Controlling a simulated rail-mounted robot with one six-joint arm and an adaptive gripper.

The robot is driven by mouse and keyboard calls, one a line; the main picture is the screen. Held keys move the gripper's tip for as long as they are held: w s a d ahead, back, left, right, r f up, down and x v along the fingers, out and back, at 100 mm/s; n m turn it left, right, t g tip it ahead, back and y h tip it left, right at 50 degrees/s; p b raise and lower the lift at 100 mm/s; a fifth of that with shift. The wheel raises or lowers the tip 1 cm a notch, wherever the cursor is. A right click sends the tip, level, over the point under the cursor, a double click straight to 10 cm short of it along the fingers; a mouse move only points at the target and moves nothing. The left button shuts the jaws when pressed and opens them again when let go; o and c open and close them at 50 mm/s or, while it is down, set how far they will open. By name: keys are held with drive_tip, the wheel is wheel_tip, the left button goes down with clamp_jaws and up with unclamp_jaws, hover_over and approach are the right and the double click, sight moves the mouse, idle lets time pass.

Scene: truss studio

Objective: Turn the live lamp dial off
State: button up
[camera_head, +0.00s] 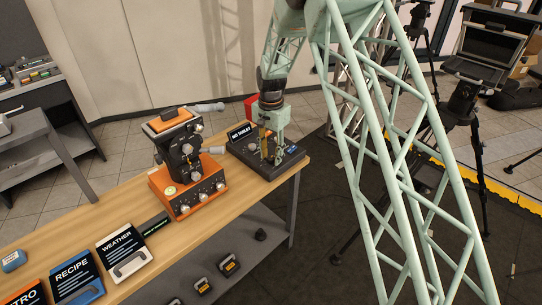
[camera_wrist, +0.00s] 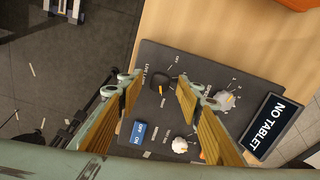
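The dark control panel (camera_head: 290,164) stands at the right end of the wooden table; it also fills the middle of the wrist view (camera_wrist: 205,65). The live lamp dial (camera_wrist: 161,80) is a round black knob with an orange pointer mark, beside the "LIVE LAMP" lettering. An "OFF" label shows above and right of it. My gripper (camera_head: 266,149) points down over the panel. In the wrist view my gripper (camera_wrist: 158,84) is open, one finger on each side of the dial. I cannot tell whether either finger touches it.
On the panel are a pale knob (camera_wrist: 225,100), a white knob (camera_wrist: 179,145) and a blue switch (camera_wrist: 138,133). A "NO TABLET" sign (camera_head: 241,132) stands at its edge. An orange device (camera_head: 185,178) stands left of the panel, with a lever reaching toward it.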

drive_tip(key=shift+c, duration=0.2)
drive_tip(key=c, duration=0.8)
